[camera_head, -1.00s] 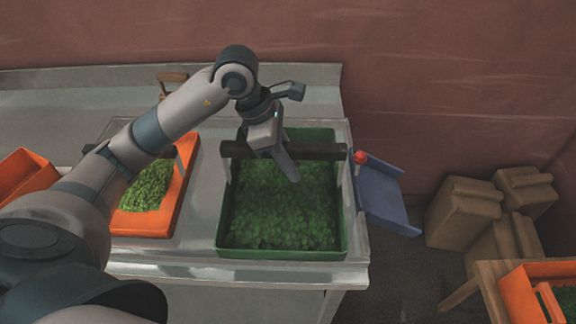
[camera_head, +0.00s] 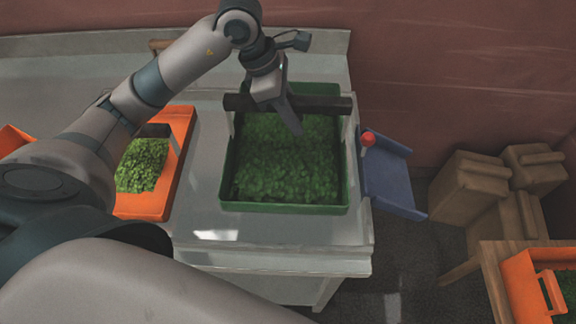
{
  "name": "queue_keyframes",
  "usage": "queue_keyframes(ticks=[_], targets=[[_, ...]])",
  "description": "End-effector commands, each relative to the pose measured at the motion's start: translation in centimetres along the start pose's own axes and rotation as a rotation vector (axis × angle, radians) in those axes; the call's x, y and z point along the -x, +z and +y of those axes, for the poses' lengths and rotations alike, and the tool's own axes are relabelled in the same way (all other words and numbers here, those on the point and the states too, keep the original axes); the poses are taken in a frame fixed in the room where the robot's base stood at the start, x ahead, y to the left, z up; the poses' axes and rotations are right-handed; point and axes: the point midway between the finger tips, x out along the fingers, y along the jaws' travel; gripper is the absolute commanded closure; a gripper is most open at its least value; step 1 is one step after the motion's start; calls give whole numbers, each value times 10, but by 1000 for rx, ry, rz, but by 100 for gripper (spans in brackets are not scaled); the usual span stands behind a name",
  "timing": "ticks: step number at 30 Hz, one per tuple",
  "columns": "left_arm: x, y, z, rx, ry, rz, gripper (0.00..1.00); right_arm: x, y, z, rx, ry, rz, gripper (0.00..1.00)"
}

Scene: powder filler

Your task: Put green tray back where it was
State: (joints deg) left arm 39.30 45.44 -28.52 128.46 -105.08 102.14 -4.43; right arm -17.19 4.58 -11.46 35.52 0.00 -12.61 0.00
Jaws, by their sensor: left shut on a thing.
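The green tray (camera_head: 285,208), full of green leafy bits, is on the metal counter in the middle of the camera_head view. A dark bar (camera_head: 320,106) crosses over its far part. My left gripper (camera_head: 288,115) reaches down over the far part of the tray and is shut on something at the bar. The fingertips partly hide the spot, so I cannot tell whether it grips the bar itself. My right gripper is not in view.
An orange tray (camera_head: 180,165) with green bits is left of the green tray. A blue chute (camera_head: 390,185) with a red knob (camera_head: 368,139) is at the counter's right edge. Brown boxes (camera_head: 465,180) and another orange tray (camera_head: 525,290) are to the right. The counter front (camera_head: 280,232) is clear.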

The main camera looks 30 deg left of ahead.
Motion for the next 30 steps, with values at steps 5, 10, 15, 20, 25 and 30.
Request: queue_keyframes(ticks=[5, 10, 15, 20, 25, 30], targets=[[-8, -3, 0, 1, 0, -1, 100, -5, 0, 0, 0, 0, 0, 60], [-30, -13, 0, 0, -2, 0, 100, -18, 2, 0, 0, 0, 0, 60], [-52, -21, 0, 1, -1, -2, 100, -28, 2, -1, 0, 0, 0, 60], [-58, -23, 0, -1, 2, -3, 100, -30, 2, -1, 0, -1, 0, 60], [-57, -23, 0, -1, 2, -2, 100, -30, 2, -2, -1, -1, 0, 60], [-60, -25, 0, 0, 1, -2, 100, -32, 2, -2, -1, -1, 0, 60]])
